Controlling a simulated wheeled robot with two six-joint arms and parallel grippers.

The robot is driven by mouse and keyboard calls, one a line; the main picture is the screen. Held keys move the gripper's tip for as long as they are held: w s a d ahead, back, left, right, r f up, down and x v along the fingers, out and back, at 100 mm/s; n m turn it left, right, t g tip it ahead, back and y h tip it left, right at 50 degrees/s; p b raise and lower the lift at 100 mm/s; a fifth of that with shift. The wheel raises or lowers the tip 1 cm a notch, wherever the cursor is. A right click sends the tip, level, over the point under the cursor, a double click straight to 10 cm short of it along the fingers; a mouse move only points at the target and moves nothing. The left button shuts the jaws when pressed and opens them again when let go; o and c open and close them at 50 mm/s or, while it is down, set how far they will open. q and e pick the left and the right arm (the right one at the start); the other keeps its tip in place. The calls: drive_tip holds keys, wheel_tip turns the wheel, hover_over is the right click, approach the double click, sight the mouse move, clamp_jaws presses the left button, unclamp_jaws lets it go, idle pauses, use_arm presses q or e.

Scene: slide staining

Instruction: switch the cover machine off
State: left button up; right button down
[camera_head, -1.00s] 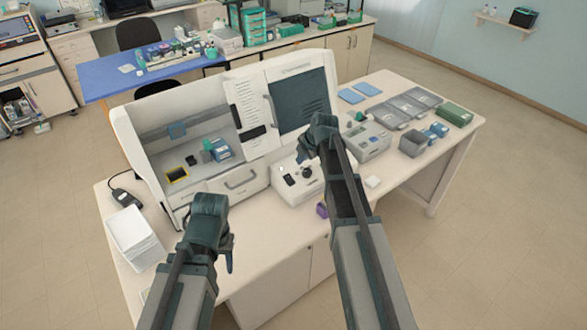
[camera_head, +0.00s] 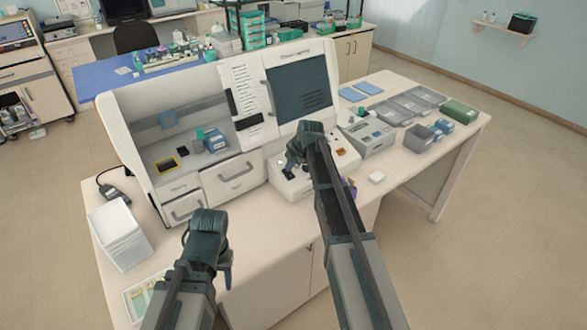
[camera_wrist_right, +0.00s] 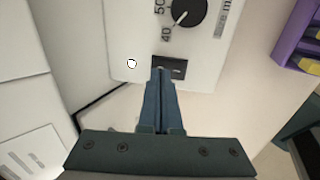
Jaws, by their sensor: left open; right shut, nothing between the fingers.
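A small white machine (camera_head: 345,160) stands on the bench in front of the large white cabinet. In the right wrist view its top panel (camera_wrist_right: 205,72) shows a black dial (camera_wrist_right: 187,10) near the numbers 40 and 50, and a dark rocker switch (camera_wrist_right: 176,66). My right gripper (camera_head: 289,170) is over this machine. In the right wrist view its shut, empty fingertips (camera_wrist_right: 161,72) are at the left part of the switch and partly cover it. I cannot tell whether they touch it. My left gripper (camera_head: 227,278) is open and empty above the bench's front left.
The large white cabinet (camera_head: 232,183) with drawers stands behind my grippers. A grey device (camera_head: 369,138) and trays are to the right. A purple holder (camera_wrist_right: 299,40) is close right of the machine. A white box (camera_head: 118,235) stands at the left.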

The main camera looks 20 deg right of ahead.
use_arm(q)
drive_tip(key=shift+f, duration=0.55)
use_arm(e)
drive_tip(key=shift+w+a+f, duration=0.1)
drive_tip(key=shift+w+f, duration=0.2)
drive_tip(key=shift+f, duration=0.3)
drive_tip(key=shift+w+f+b, duration=0.2)
drive_tip(key=shift+f+b, duration=0.05)
drive_tip(key=shift+b, duration=0.25)
drive_tip(key=shift+s+r, duration=0.2)
use_arm(q)
drive_tip(key=shift+f, duration=0.1)
use_arm(e)
drive_tip(key=shift+s+d+f, duration=0.2)
drive_tip(key=shift+s+d, duration=0.05)
drive_tip(key=shift+s, duration=0.4)
use_arm(q)
drive_tip(key=shift+f, duration=0.15)
